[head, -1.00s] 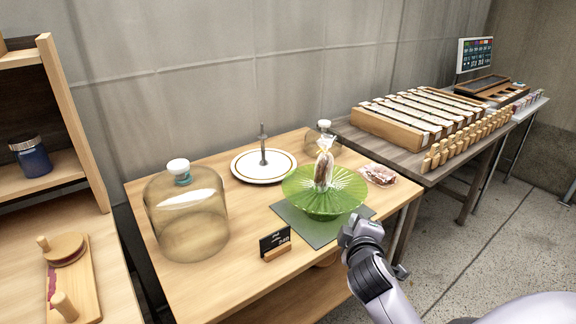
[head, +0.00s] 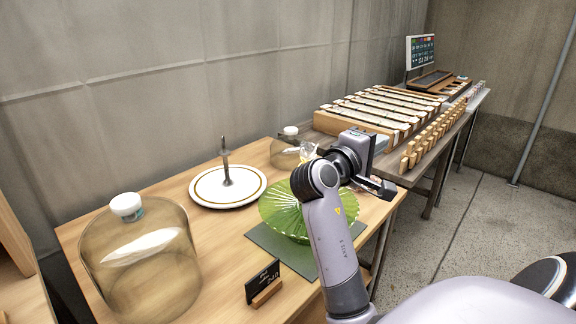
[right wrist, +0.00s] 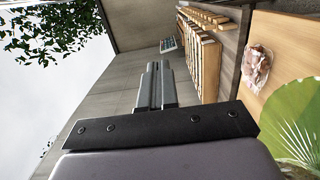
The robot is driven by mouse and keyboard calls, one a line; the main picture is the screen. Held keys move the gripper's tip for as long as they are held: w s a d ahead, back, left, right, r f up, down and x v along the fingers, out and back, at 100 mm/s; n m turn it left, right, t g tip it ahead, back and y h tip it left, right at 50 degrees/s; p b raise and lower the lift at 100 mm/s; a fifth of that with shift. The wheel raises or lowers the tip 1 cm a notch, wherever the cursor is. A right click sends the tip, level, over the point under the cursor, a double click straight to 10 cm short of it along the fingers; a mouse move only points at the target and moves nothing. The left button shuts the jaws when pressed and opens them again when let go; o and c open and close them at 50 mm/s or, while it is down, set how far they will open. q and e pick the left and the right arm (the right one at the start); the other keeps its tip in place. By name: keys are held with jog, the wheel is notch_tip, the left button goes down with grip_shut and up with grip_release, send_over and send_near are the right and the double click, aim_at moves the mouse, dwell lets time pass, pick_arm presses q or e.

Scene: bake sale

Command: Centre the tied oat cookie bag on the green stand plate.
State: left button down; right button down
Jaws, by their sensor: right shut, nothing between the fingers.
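The green stand plate (head: 280,205) is a ribbed glass plate on a dark mat on the wooden table; part of it also shows in the right wrist view (right wrist: 300,118). My right gripper (head: 386,188) is raised to the right of the plate, apart from the bag. Its fingers (right wrist: 155,85) are together and empty in the right wrist view. My left gripper is out of view.
A glass dome (head: 140,262), a small sign (head: 264,282), a white plate with a post (head: 228,190) and a small glass jar (head: 288,152) stand around. Wooden racks (head: 375,115) are behind.

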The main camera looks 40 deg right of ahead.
jog(key=w+a, duration=1.3)
jog(key=a, duration=0.1)
jog(key=shift+s+d+f+b, duration=0.1)
jog(key=shift+s+d+f, duration=0.15)
jog(key=shift+f, duration=0.6)
jog(key=shift+s+d+f+b, duration=0.15)
jog(key=shift+d+f, duration=0.15)
jog(key=shift+f, duration=0.5)
jog(key=shift+s+d+f+b, duration=0.1)
jog(key=shift+s+d+f, duration=0.15)
jog(key=shift+f, duration=0.6)
jog(key=shift+s+d+r+p, duration=0.1)
jog(key=shift+s+d+p, duration=0.5)
jog(key=shift+p, duration=0.1)
jog(key=shift+w, duration=0.1)
